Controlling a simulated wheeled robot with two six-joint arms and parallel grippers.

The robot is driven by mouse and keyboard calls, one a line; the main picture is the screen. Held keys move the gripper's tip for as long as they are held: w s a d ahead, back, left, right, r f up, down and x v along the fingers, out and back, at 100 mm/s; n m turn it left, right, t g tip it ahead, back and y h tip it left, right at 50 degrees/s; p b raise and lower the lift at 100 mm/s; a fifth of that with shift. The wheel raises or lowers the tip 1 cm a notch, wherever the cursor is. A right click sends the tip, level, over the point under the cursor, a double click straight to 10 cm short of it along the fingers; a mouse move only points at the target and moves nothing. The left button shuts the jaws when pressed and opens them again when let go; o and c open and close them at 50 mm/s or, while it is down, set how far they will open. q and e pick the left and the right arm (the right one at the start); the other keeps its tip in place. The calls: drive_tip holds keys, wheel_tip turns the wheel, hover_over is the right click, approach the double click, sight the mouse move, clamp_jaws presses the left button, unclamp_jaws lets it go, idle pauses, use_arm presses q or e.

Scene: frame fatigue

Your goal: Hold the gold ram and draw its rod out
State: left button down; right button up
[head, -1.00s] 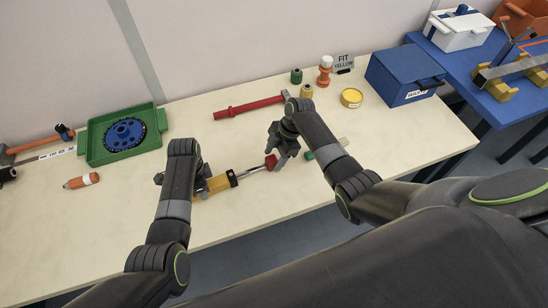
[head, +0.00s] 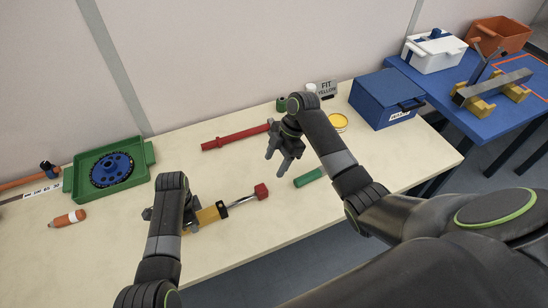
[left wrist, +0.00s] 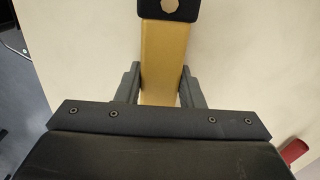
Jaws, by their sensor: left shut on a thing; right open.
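The gold ram (head: 207,216) lies low over the near part of the table, tilted up to the right. Its silver rod (head: 241,202) stands well out of the body and ends in a red knob (head: 262,191). My left gripper (head: 190,218) is shut on the gold body; my left arm hides part of it. In the left wrist view the gold body (left wrist: 163,60) lies between the two fingers, with a dark end block above. My right gripper (head: 283,158) is open and empty, above and to the right of the knob, apart from it.
A green cylinder (head: 308,177) lies right of the knob. A red bar tool (head: 235,137) lies behind. A green tray (head: 140,154) with a blue wheel and an orange bottle (head: 67,218) are at left. A blue box (head: 387,98) stands back right.

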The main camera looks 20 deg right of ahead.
use_arm(q)
drive_tip(key=c, duration=1.4)
unclamp_jaws()
drive_tip(key=shift+s+f, duration=0.1)
drive_tip(key=shift+s, duration=0.05)
drive_tip(key=o, duration=0.5)
